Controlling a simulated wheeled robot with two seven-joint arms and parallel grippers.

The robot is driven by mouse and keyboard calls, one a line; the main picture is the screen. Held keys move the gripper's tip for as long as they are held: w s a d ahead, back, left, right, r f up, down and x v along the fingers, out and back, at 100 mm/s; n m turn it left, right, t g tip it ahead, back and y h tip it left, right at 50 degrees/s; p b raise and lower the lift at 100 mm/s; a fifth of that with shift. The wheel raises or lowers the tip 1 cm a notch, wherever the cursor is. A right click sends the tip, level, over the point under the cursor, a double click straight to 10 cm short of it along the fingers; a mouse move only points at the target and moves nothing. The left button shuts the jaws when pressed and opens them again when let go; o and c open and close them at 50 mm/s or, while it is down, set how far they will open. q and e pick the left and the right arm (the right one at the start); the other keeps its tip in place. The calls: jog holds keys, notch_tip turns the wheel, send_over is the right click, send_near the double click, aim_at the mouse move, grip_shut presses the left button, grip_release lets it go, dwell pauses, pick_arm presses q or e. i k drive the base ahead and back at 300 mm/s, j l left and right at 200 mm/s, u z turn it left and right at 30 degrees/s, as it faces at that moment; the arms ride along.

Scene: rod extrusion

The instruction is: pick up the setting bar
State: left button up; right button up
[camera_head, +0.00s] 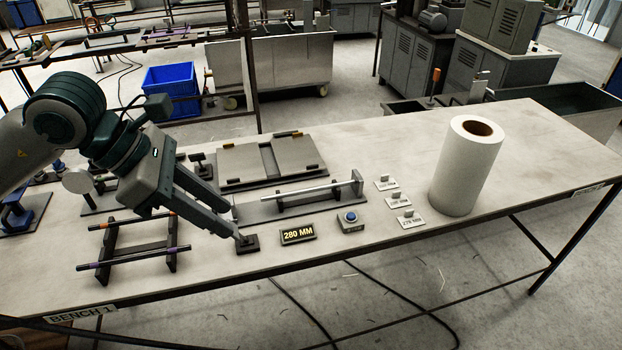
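A slim silver bar (312,191), which I take to be the setting bar, lies lengthwise over a grey flat fixture with an upright stop at its right end. Two dark rods with coloured ends, an orange-tipped one (131,222) and a purple-tipped one (133,258), rest across a black rack to the left. My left gripper (234,224) reaches down from the left, its two fingers apart, beside the fixture's left end and above a small black block (247,244). I see nothing held between the fingers. My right gripper is out of view.
A display reading 280 MM (298,234) and a blue-button box (350,221) stand at the front. Small label cards (398,200) and a tall white roll (467,166) are to the right. A grey plate fixture (240,163) lies behind. The bench's right end is clear.

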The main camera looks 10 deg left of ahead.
aim_at(282, 196)
jog(key=i, duration=1)
